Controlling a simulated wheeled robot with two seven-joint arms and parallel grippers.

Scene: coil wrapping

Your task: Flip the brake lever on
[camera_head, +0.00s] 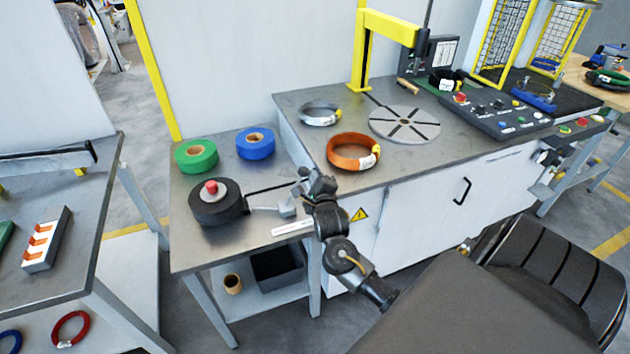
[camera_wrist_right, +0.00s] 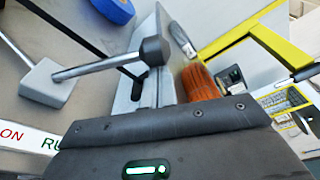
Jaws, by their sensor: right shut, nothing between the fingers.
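The brake lever (camera_wrist_right: 105,66) shows in the right wrist view as a metal rod. It runs from a pale grey block (camera_wrist_right: 48,84) up to a dark round knob (camera_wrist_right: 152,51). In the head view the grey block (camera_head: 285,208) sits on the small metal table, right of a black roll (camera_head: 218,203). My right gripper (camera_head: 315,187) is shut and empty, close beside the knob end of the lever. I cannot tell whether it touches the lever. A white label (camera_wrist_right: 22,142) in front of the block reads "ON" and "RU", the rest hidden. My left gripper is not in view.
A green roll (camera_head: 197,156) and a blue roll (camera_head: 255,143) lie at the back of the small table (camera_head: 190,258). An orange coil (camera_head: 352,152), a grey coil (camera_head: 319,114) and a slotted disc (camera_head: 404,124) are on the larger bench to the right.

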